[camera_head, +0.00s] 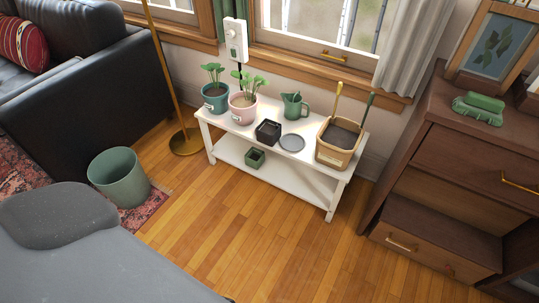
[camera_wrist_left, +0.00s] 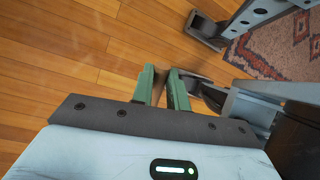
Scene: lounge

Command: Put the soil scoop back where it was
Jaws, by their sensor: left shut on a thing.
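In the left wrist view my left gripper (camera_wrist_left: 166,76) has its two green fingers close together, pointing over the wood floor. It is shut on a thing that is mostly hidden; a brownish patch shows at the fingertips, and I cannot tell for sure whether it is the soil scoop. In the head view a tan tub of dark soil (camera_head: 331,157) stands at the right end of the white bench (camera_head: 312,182). A wooden handle (camera_head: 337,97) and a green handle (camera_head: 370,103) rise at its back; what they belong to is hidden. Neither gripper shows in the head view.
The bench also bears a teal plant pot (camera_head: 215,98), a pink pot (camera_head: 241,110), a black pot (camera_head: 268,132), a grey saucer (camera_head: 292,143) and a green watering can (camera_head: 294,106). A dresser (camera_head: 440,150) stands right, a green bin (camera_head: 119,178) left. Floor before the bench is clear.

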